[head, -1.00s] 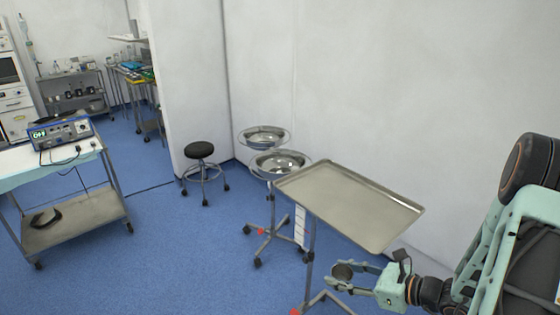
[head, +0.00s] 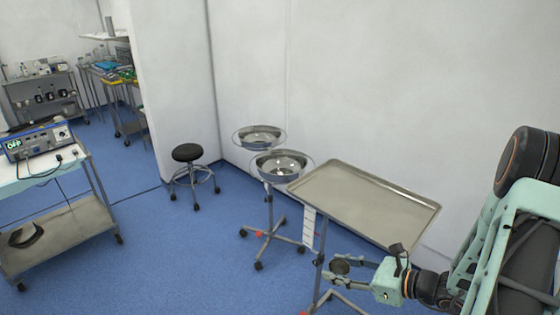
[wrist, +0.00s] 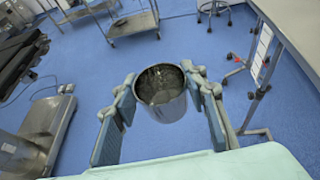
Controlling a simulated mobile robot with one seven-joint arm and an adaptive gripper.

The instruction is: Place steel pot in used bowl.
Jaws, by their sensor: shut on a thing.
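A small steel pot (wrist: 160,108) sits upright between the fingers of my gripper (wrist: 161,80) in the wrist view, and its inside looks empty. In the head view my gripper (head: 342,263) holds the pot (head: 340,268) low at the right, in front of the tray stand. Two steel bowls rest in ring holders on a wheeled stand near the wall. The nearer bowl (head: 281,165) is in front and slightly right; the farther bowl (head: 259,137) is behind it. I cannot tell which is the used one. The pot is well apart from both bowls.
A steel instrument tray (head: 365,200) on a stand lies between my arm and the wall, just right of the bowls. A black stool (head: 187,153) stands left of the bowls. A trolley (head: 60,235) with a device is at far left. Blue floor is clear between.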

